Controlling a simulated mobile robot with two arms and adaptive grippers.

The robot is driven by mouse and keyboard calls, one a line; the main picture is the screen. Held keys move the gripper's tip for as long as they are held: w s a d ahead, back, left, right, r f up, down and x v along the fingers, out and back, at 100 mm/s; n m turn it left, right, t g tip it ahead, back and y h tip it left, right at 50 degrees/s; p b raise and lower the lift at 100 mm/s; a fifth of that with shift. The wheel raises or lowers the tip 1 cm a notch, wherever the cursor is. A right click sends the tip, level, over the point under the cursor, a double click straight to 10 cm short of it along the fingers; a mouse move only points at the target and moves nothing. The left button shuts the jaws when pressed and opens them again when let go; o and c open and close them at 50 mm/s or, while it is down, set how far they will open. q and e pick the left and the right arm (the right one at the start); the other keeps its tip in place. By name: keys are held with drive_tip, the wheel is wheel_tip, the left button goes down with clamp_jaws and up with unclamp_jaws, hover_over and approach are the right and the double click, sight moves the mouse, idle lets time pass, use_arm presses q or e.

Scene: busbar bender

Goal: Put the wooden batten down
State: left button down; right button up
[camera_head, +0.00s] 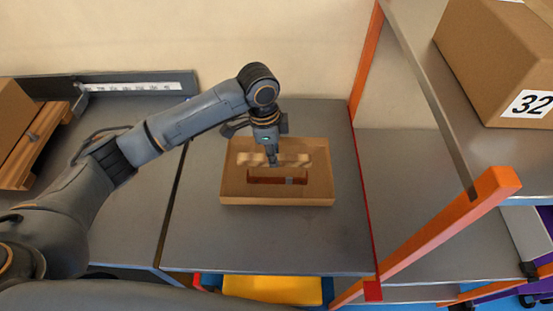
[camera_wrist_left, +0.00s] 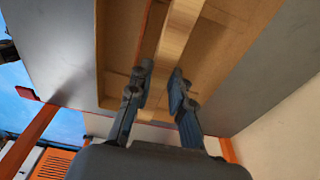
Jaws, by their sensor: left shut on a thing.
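The wooden batten (camera_head: 296,158) is a pale wooden strip lying crosswise over the inside of an open cardboard box (camera_head: 277,201). My left gripper (camera_head: 272,160) points down into the box and is shut on the batten near its middle. In the left wrist view the batten (camera_wrist_left: 178,35) runs between the two dark fingers of my left gripper (camera_wrist_left: 160,90), with the cardboard (camera_wrist_left: 235,40) behind it. I cannot tell whether the batten touches the box floor. My right gripper is not in view.
A reddish-brown strip (camera_head: 262,180) shows in the box below the batten. The box stands on a grey table (camera_head: 210,240) with bare surface around it. An orange-framed shelf (camera_head: 440,235) with a carton marked 32 (camera_head: 490,60) stands at right. A wooden pallet (camera_head: 30,150) is far left.

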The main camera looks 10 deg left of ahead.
use_arm(q)
drive_tip(key=shift+w+d+f, duration=0.25)
drive_tip(key=shift+w+f, duration=0.15)
drive_tip(key=shift+f, duration=0.15)
drive_tip(key=shift+w+f+p, duration=0.15)
drive_tip(key=shift+f+p, duration=0.25)
drive_tip(key=shift+f, duration=1.3)
drive_tip(key=shift+f, duration=0.15)
drive_tip(key=c, duration=1.5)
unclamp_jaws()
drive_tip(key=r, duration=0.4)
drive_tip(key=a+r, duration=0.1)
drive_tip(key=r, duration=0.7)
drive_tip(key=shift+a+r+b, duration=0.15)
drive_tip(key=shift+b, duration=0.2)
